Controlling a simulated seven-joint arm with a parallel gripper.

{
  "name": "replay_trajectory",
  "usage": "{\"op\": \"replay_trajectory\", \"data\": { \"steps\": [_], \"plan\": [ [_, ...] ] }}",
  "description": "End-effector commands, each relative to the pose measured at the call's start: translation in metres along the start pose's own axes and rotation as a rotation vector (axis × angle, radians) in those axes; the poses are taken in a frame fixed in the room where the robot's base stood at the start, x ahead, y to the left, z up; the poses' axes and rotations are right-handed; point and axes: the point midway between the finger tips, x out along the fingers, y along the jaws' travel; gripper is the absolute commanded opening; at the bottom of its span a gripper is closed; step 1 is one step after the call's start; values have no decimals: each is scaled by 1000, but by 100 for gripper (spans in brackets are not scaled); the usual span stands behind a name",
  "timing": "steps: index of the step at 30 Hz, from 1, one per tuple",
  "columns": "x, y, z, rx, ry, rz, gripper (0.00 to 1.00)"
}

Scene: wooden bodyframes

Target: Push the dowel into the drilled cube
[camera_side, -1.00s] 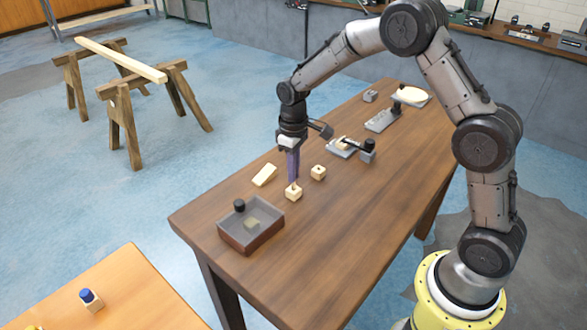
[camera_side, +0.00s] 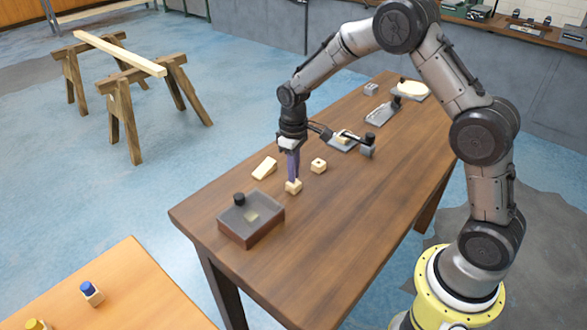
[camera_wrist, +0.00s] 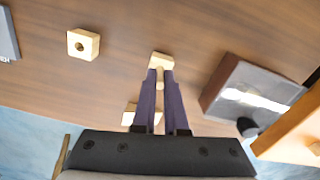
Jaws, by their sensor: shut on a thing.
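My gripper (camera_side: 292,178) has long purple fingers and points down over the table. In the wrist view the fingers (camera_wrist: 160,78) are shut on a pale wooden dowel (camera_wrist: 160,76), of which a short part shows between the tips. A pale wooden cube (camera_side: 293,188) stands on the table right under the fingertips. In the wrist view this cube (camera_wrist: 161,59) meets the dowel's end. Its hole and how deep the dowel sits are hidden. A second cube with a dark hole in its top (camera_side: 318,166) stands apart to the right; it also shows in the wrist view (camera_wrist: 83,44).
A pale wooden wedge-like block (camera_side: 264,168) lies left of the gripper. A brown box with a grey top (camera_side: 236,233) stands near the front left corner. A clamp-like tool (camera_side: 367,150) and other fixtures lie further back. The front middle of the table is clear.

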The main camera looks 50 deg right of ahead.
Motion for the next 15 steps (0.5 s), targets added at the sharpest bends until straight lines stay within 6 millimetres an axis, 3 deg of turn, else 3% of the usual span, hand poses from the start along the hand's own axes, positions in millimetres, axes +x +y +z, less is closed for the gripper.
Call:
{"op": "replay_trajectory", "data": {
  "steps": [3,4,9,15],
  "plan": [
    [3,0,0,0,0,0,0],
    [3,0,0,0,1,0,14],
    [2,0,0,0,1,0,44],
    [2,0,0,0,1,0,45]
  ]
}}
